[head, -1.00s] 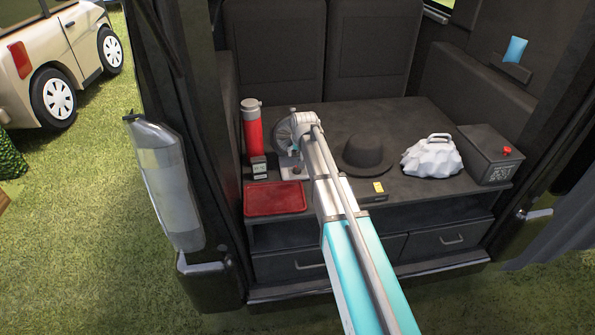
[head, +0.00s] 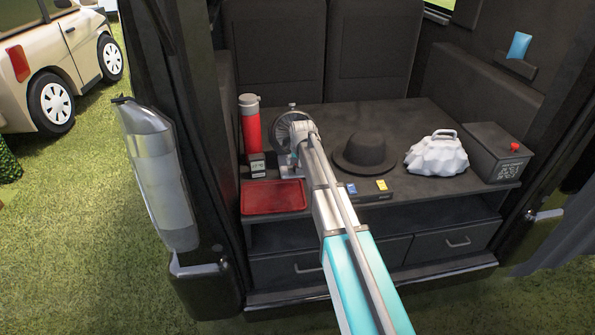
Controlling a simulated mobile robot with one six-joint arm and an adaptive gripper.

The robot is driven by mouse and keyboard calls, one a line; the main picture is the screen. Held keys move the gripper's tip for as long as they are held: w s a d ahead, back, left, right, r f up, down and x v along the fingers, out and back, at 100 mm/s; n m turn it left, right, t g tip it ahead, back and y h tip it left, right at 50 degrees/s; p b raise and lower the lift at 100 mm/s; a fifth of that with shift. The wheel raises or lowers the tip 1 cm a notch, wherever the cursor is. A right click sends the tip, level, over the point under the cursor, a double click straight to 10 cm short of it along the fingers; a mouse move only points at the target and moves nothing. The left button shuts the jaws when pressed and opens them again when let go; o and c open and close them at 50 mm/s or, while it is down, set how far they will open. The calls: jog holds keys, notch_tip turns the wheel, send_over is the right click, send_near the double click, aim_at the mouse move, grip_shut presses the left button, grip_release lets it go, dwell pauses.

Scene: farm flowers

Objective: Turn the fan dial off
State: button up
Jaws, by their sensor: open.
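The fan (head: 280,131) stands on the van's rear deck, between the red bottle and the black hat. Its round grey cage shows to the left of my arm's end. Its lower part and its dial are hidden behind my arm. My gripper (head: 298,134) is at the far end of the arm, in front of the fan and overlapping it in this view. It is open, and I see nothing held in it. The fingertips are too small and covered to make out, and I cannot tell whether they touch the fan.
Left of the fan are a red bottle (head: 250,124), a small meter-like device (head: 257,165) and a red tray (head: 272,197). Right are a black hat (head: 364,152), a white lumpy bag (head: 436,155) and a dark box with a red knob (head: 497,155). A flat case (head: 372,196) lies near the front edge.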

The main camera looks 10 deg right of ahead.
jog(key=shift+b+x, duration=1.3)
jog(key=shift+x, duration=0.45)
jog(key=shift+c, duration=0.2)
jog(key=shift+d, duration=0.1)
grip_shut()
